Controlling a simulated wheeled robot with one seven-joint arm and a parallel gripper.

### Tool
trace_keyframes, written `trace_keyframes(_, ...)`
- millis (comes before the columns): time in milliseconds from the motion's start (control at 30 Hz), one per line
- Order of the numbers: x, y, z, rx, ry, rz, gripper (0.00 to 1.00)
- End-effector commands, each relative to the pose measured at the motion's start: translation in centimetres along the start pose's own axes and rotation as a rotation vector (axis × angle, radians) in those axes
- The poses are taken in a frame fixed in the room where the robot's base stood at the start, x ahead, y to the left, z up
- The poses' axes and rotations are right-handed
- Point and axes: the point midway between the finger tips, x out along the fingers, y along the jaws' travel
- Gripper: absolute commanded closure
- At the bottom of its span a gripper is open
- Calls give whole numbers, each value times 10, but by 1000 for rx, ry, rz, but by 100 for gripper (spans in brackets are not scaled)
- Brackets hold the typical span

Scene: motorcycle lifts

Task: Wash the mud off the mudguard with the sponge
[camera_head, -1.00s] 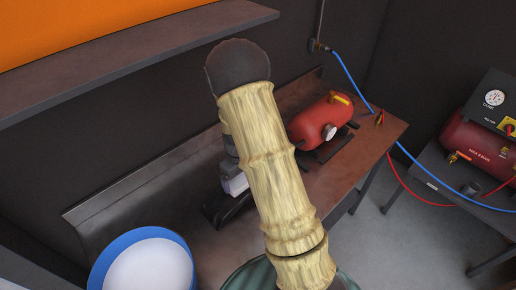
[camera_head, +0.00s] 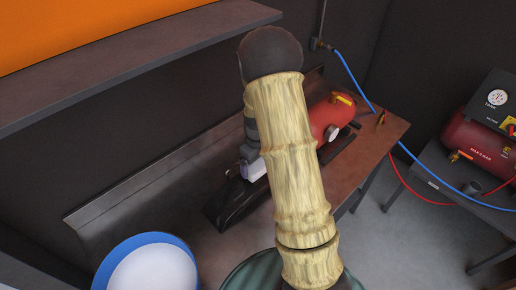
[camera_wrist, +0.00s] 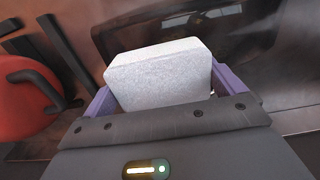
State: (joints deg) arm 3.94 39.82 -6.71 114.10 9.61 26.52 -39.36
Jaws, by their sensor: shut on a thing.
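My gripper (camera_wrist: 165,90) is shut on a pale grey, block-shaped sponge (camera_wrist: 155,70), with a purple finger on each side of it. In the head view the sponge (camera_head: 252,170) shows as a small pale block beside my arm. A dark, glossy panel, apparently the mudguard (camera_wrist: 128,38), lies beyond the sponge in the wrist view. In the head view the mudguard (camera_head: 228,207) lies on the bench, just below and left of the sponge, partly hidden by my arm. I cannot tell whether sponge and mudguard touch. Faint brownish marks on the panel are hard to make out.
The brown bench (camera_head: 365,165) carries a red tank (camera_head: 330,112) right of my arm. A blue-rimmed round object (camera_head: 150,265) stands at lower left. A shelf (camera_head: 130,65) juts out above. A red compressor (camera_head: 478,140) with hoses sits on a side table at right.

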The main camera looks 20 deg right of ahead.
Motion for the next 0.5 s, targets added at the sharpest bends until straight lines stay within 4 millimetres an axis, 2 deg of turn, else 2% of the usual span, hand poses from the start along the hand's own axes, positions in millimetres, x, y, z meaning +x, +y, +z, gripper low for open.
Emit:
trace_keyframes(33, -8, 1, 1, 2, -1, 0, 24)
trace_keyframes(500, -50, 0, 0, 0, 0, -1, 24)
